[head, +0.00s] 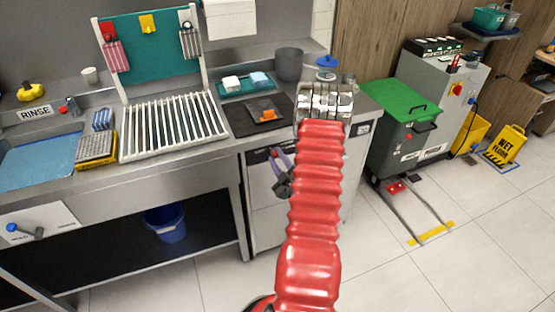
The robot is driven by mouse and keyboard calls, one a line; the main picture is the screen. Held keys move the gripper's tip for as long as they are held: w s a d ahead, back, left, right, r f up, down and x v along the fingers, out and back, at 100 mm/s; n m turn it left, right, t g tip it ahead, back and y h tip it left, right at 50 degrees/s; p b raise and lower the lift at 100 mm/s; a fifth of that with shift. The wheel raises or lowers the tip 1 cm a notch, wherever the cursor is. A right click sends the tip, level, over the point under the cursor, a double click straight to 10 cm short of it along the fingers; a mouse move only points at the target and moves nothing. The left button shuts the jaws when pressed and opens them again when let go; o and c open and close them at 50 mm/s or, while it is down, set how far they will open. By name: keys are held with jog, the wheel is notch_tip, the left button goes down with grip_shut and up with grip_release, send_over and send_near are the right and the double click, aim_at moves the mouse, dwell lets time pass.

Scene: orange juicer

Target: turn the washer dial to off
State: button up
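A pale washer-like cabinet (264,215) stands under the steel counter, partly hidden behind my red arm. A dark grey knob or handle with a purple curved part (282,174) is on its front, just left of my arm. I cannot tell whether this is the dial or which setting it shows. A small dark panel (363,128) is at the cabinet's upper right, right of my gripper. My gripper (325,101) is grey metal and appears over the counter's front edge, apart from the knob in the picture. Its finger gap is not clear, and nothing is plainly held.
On the counter are a dark mat with an orange-handled tool (265,113), a grey pot (289,64) and a drying rack (173,125). A green-lidded bin (400,128) stands right of the cabinet. The tiled floor (480,240) at lower right is mostly clear.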

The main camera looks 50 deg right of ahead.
jog(key=shift+s, duration=0.1)
jog(key=shift+s+a, duration=0.1)
jog(key=shift+s, duration=0.15)
jog(key=v, duration=1.3)
jog(key=shift+a, duration=0.15)
jog(key=shift+w, duration=0.1)
